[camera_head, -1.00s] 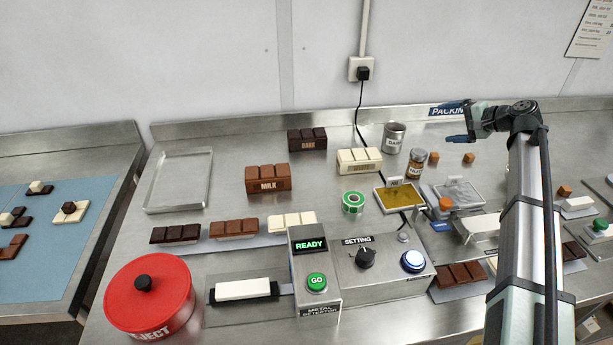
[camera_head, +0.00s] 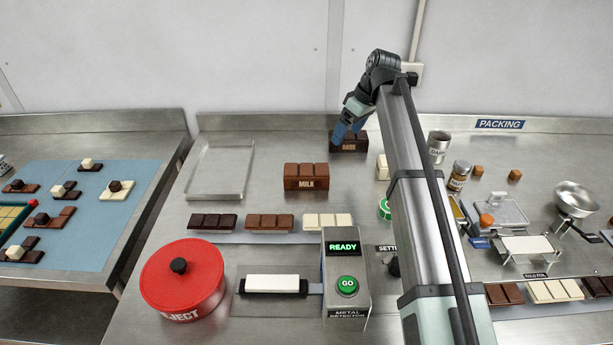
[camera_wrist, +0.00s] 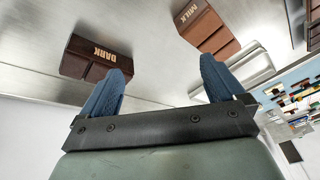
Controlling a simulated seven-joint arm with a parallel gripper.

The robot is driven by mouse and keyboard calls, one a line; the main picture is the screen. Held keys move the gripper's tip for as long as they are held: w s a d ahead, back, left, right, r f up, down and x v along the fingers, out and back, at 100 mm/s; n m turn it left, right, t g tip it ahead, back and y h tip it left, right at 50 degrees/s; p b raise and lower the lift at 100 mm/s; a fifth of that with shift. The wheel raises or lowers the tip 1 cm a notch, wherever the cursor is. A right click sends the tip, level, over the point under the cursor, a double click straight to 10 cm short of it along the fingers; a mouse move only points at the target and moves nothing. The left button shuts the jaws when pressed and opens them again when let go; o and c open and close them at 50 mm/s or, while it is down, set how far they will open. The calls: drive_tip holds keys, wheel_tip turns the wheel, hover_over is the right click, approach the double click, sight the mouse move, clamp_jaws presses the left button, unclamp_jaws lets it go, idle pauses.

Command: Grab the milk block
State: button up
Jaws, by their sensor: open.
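The milk block (camera_head: 306,177) is a brown chocolate block labelled MILK, standing upright on the steel bench left of my arm. In the wrist view the milk block (camera_wrist: 206,27) shows upside down at the top, beyond the right fingertip. My gripper (camera_head: 346,130) is open and empty, above and right of the milk block, close to the dark block (camera_head: 349,142). In the wrist view my gripper (camera_wrist: 161,75) has its blue fingers spread wide, and the dark block (camera_wrist: 96,60) is just beyond the left finger. Nothing lies between the fingers.
A steel tray (camera_head: 220,169) lies left of the milk block. Three small bars, the brown one (camera_head: 270,222) in the middle, lie in front. A red reject pot (camera_head: 183,283) and a metal detector (camera_head: 346,275) stand nearer. My arm partly hides the white block (camera_head: 382,168).

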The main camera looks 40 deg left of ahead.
sight(306, 168)
drive_tip(key=s+a+r+n+t+h, duration=0.25)
drive_tip(key=s+a+n, duration=0.25)
drive_tip(key=s+n, duration=0.45)
drive_tip(key=shift+m+g+h, duration=0.45)
drive_tip(key=shift+m, duration=0.3)
drive_tip(key=f, duration=0.3)
drive_tip(key=s+f, duration=0.1)
drive_tip(key=f, duration=0.5)
drive_tip(key=shift+s+a+f, duration=0.15)
drive_tip(key=shift+s, duration=0.15)
drive_tip(key=shift+s+d+f, duration=0.1)
drive_tip(key=shift+s+f, duration=0.05)
drive_tip(key=shift+f, duration=1.15)
drive_tip(key=shift+s+d+f, duration=0.1)
drive_tip(key=shift+f, duration=1.15)
drive_tip(key=c, duration=1.5)
